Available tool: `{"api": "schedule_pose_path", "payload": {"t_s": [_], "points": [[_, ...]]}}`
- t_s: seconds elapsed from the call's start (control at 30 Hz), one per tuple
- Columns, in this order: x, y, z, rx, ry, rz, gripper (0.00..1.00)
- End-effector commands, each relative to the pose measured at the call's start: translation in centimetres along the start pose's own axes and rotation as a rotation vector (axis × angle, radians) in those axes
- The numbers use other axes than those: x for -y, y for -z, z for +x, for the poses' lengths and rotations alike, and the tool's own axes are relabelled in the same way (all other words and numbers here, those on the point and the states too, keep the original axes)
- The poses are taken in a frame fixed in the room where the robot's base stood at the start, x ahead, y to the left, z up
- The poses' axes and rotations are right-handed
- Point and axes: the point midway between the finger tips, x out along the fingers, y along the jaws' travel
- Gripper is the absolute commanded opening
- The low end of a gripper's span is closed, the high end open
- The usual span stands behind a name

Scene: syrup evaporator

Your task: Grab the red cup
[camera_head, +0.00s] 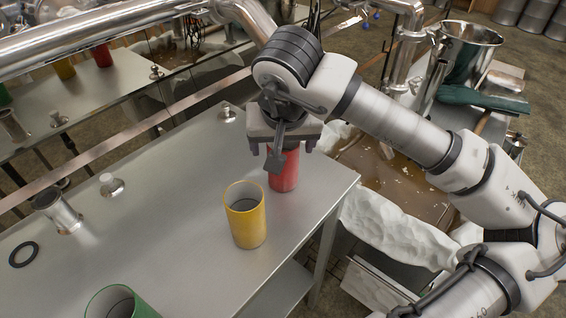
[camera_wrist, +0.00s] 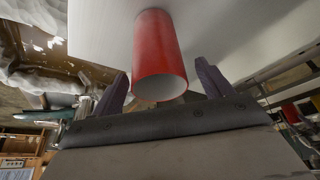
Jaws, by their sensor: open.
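The red cup (camera_head: 285,172) stands upright on the metal table (camera_head: 180,215), near its far right edge. My gripper (camera_head: 282,150) is directly above the cup, pointing down, and hides the cup's top in the head view. In the wrist view the red cup (camera_wrist: 160,55) shows with its open rim facing the camera, between the two dark fingers of my gripper (camera_wrist: 163,85). The fingers are open, with a gap on each side of the cup. I cannot tell whether they reach below its rim.
A yellow cup (camera_head: 245,214) stands in front of and left of the red one. A green cup (camera_head: 118,302) is at the bottom left. A black ring (camera_head: 23,254) and metal fittings (camera_head: 57,210) lie on the left. A white crumpled sheet (camera_head: 400,235) lies beyond the table's right edge.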

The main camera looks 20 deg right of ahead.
Motion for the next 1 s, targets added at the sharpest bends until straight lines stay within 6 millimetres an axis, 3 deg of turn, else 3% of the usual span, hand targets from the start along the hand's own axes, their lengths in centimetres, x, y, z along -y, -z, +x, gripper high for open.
{"api": "schedule_pose_path", "payload": {"t_s": [0.07, 0.5, 1.0], "points": [[-0.01, 0.00, -0.01, 0.000, 0.000, 0.000, 0.70], [-0.02, 0.02, -0.05, 0.000, 0.000, 0.001, 0.13], [-0.03, 0.32, -0.68, -0.001, 0.000, 0.001, 0.13]]}}
